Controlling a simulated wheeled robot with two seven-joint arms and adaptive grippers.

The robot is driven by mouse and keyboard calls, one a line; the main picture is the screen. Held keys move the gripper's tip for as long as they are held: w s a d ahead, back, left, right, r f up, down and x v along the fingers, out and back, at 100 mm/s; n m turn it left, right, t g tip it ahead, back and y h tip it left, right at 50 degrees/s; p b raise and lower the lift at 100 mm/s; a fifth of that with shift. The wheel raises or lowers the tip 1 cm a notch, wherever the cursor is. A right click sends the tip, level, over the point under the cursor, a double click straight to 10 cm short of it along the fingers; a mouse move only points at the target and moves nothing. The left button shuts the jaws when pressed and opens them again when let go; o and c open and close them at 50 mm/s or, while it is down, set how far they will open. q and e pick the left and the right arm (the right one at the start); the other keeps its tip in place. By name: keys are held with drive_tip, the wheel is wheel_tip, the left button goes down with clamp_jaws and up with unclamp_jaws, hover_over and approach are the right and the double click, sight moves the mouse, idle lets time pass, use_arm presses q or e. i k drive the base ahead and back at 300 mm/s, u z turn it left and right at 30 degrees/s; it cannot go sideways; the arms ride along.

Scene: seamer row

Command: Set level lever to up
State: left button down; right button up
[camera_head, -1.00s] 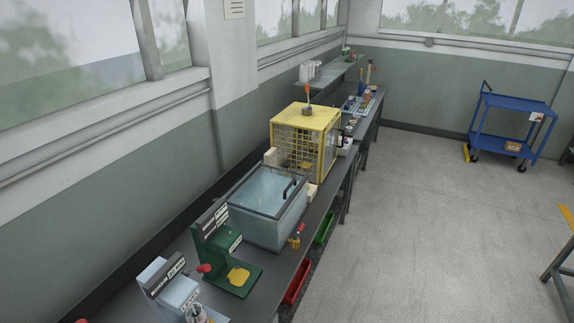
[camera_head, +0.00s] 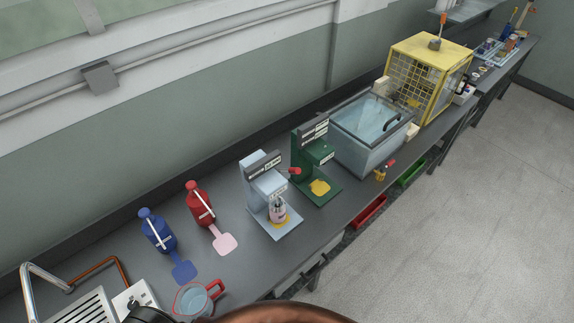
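No lever is clearly labelled as the level lever at this size. A small brass fitting with a red handle (camera_head: 385,170) sits at the front of the glass-topped water tank (camera_head: 352,148); its exact setting is too small to tell. The green seamer (camera_head: 303,160) has a red knob (camera_head: 295,171) at its left side and a yellow pad on its base. The pale blue-grey seamer (camera_head: 262,183) stands left of it, with a small jar (camera_head: 277,212) on its base. Neither of my grippers is in view.
A yellow mesh cage (camera_head: 428,72) stands beyond the tank. Blue (camera_head: 157,232) and red (camera_head: 199,204) bottles and a red-rimmed jug (camera_head: 196,299) stand at the left. Red (camera_head: 369,211) and green (camera_head: 411,173) bins sit below the bench's front edge. The floor at right is clear.

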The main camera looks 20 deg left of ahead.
sight(292, 170)
drive_tip(key=u, duration=0.4)
drive_tip(key=k, duration=0.9)
drive_tip(key=u, duration=0.25)
